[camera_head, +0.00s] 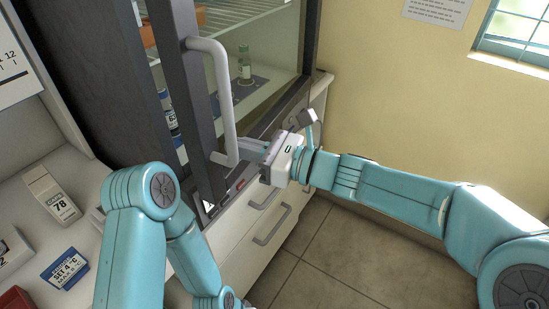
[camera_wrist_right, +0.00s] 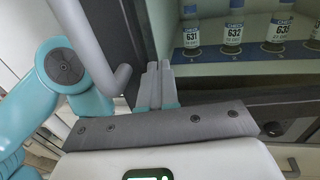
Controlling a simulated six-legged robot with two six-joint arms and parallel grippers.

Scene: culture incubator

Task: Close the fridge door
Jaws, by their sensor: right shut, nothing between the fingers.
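The fridge door (camera_head: 193,105) is a dark-framed panel standing open, with the lit interior showing to its right. Its pale bar handle (camera_head: 226,95) faces right in the head view; it also shows in the right wrist view (camera_wrist_right: 92,42). My right gripper (camera_head: 243,146) is at the handle's lower end, beside the door frame. Its fingers (camera_wrist_right: 158,84) are shut and empty, just right of the handle in the wrist view. I cannot tell whether they touch the door. My left arm is bent in front of the door at lower left; its gripper is out of view.
Inside the fridge, a vial (camera_head: 244,64) stands on a shelf, and labelled bottles (camera_wrist_right: 232,36) show in the wrist view. Drawers with a handle (camera_head: 271,226) lie below. A box marked 78 (camera_head: 52,196) and a blue label block (camera_head: 65,268) sit on the left counter. Floor at right is clear.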

